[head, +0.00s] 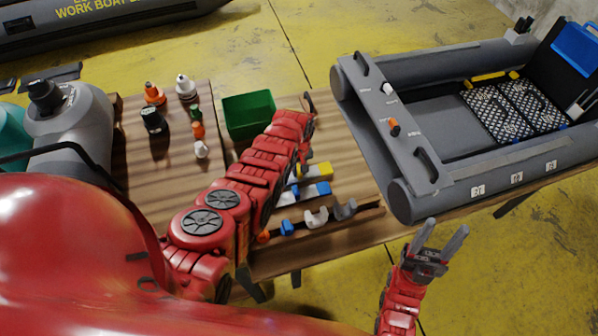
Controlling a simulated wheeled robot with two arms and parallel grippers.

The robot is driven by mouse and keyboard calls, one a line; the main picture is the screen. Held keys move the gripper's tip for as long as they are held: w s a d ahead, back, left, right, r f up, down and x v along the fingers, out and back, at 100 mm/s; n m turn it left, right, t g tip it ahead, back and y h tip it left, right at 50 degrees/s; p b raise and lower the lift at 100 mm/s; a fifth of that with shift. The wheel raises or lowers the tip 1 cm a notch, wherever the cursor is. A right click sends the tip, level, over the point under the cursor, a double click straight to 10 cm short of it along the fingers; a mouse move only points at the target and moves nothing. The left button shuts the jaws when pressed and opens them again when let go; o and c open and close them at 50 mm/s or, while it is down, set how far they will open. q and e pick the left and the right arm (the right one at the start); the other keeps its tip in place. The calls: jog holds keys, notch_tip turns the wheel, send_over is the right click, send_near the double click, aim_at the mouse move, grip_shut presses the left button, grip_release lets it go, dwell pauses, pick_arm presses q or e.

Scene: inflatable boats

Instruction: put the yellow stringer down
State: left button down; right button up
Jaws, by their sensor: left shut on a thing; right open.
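My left arm reaches over the wooden table, and my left gripper (301,171) points down at its far end, mostly hidden behind the red arm. It is shut on what looks like the yellow stringer (319,170), a short yellow piece that shows just right of the arm. Whether it touches the table is hard to tell.
The grey inflatable boat (365,130) stands at the right, with a yellow bar (493,76) and black-and-white patterned panels inside. A green bin (249,113), several bottles (186,87) and grey clips (316,217) are on the wooden table (345,165). Table room is clear right of the yellow pieces.

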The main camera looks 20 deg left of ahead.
pick_arm(q)
jog(key=shift+f, duration=0.4)
jog(key=shift+f, duration=0.1)
jog(key=c, duration=0.8)
grip_release()
jog(key=shift+o, duration=0.2)
